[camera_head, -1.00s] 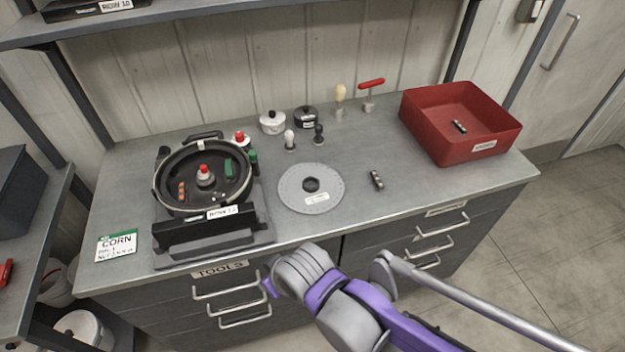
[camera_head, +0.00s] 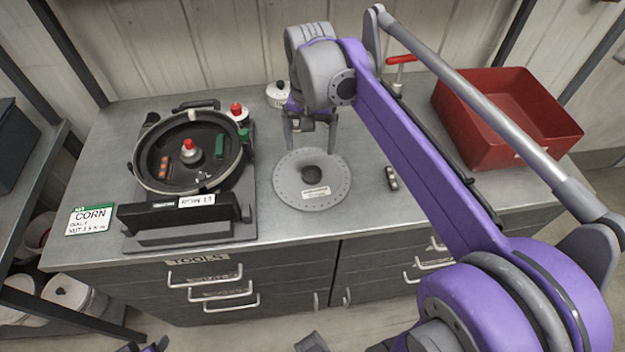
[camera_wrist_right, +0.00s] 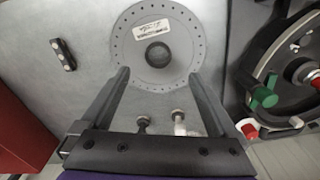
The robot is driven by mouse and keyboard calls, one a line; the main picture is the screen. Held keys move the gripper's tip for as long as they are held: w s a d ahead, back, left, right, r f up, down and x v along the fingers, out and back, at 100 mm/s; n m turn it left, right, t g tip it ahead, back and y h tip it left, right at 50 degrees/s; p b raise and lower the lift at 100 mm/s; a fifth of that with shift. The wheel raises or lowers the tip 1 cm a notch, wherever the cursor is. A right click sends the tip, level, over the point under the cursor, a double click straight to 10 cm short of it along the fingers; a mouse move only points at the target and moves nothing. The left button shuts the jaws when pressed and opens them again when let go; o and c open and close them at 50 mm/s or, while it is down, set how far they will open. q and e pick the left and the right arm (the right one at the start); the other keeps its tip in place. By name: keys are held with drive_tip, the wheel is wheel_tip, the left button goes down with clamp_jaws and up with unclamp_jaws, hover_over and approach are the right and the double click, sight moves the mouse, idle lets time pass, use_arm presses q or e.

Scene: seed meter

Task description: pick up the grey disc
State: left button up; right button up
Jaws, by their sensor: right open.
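The grey disc (camera_head: 330,187) lies flat on the bench, right of the black seed meter. It has a ring of small holes near its rim, a dark round hub (camera_head: 312,172) and a white label. My right gripper (camera_head: 311,144) is open and empty, at the disc's far edge in the head view. In the right wrist view the disc (camera_wrist_right: 182,66) lies ahead of the two spread fingertips (camera_wrist_right: 159,75), with its lower edge between them. I cannot tell how high the fingertips are. My left gripper is not identifiable in either view.
The seed meter (camera_head: 228,211) stands left of the disc. A small dark metal part (camera_head: 391,178) lies to the right, near a red bin (camera_head: 536,128). Two small knobbed tools (camera_wrist_right: 178,117) stand behind the disc. The bench in front of the disc is clear.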

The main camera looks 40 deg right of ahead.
wheel_tip(320, 180, down, 10)
drive_tip(key=shift+d+f+b, duration=0.1)
drive_tip(key=shift+f+b, duration=0.15)
drive_tip(key=shift+b, duration=0.1)
drive_tip(key=shift+c, duration=0.2)
drive_tip(key=c, duration=1.4)
